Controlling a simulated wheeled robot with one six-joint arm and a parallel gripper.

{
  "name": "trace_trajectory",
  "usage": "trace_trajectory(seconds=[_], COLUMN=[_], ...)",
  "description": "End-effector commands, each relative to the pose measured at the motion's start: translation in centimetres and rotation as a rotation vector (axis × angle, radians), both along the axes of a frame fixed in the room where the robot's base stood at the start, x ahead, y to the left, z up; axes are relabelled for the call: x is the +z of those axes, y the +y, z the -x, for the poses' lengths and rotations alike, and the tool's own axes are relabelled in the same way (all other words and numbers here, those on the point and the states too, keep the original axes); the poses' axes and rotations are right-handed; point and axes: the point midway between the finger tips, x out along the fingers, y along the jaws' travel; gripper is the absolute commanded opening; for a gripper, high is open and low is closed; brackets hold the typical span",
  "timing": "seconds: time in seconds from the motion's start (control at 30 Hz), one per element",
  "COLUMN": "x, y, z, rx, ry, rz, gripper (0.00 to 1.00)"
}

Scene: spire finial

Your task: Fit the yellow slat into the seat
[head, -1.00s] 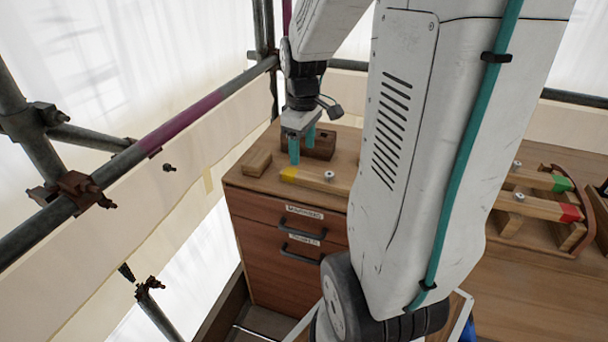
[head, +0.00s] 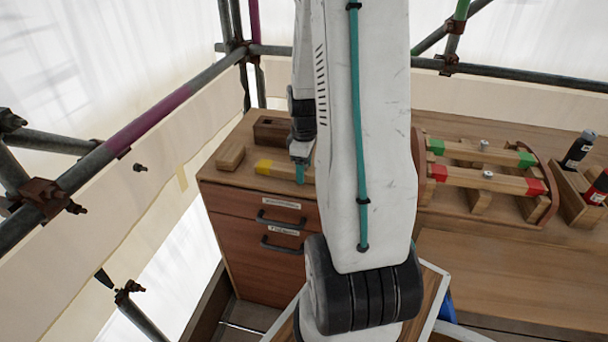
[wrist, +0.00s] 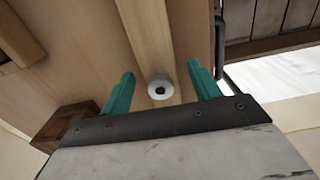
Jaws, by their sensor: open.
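The yellow slat (head: 264,167) is a wooden bar with a yellow end, lying on the cabinet top at the left; my arm hides its right part. In the wrist view its bare wood (wrist: 150,35) runs away between my fingers, with a pale round knob (wrist: 160,89) on it. My gripper (head: 300,172) is open over the slat, and its teal fingers (wrist: 161,75) stand either side of the knob without visible contact. A curved wooden frame (head: 545,205) at the right holds a green-ended slat (head: 480,152) and a red-ended slat (head: 485,180). I cannot make out the yellow slat's seat.
A wooden block (head: 230,157) and a dark wooden box (head: 270,130) sit near the slat. Scaffold poles (head: 130,125) run along the left. The bench front (head: 500,265) is clear.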

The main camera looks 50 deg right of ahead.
Motion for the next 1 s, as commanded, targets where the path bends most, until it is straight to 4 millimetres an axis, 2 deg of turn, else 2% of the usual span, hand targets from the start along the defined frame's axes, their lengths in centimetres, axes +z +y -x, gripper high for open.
trace_trajectory(seconds=[0.23,0.27,0.4,0.43,0.47,0.77,0.87,1.0], x=[-0.3,-0.3,-0.3,-0.3,-0.3,0.1,1.4,4.2], y=[0.0,0.0,0.0,0.0,0.0,0.0,-0.1,-0.1], z=[0.0,0.0,0.0,0.0,0.0,0.0,-0.1,-0.1], rx=[0.0,0.0,-0.001,-0.001,-0.001,-0.001,-0.001,-0.001], ry=[-0.001,-0.001,0.0,0.0,0.0,-0.002,-0.004,-0.004], rz=[0.001,0.001,0.001,0.001,0.001,0.002,0.004,0.005], gripper=[0.62,0.59,0.2,0.12,0.09,0.09,0.09,0.09])
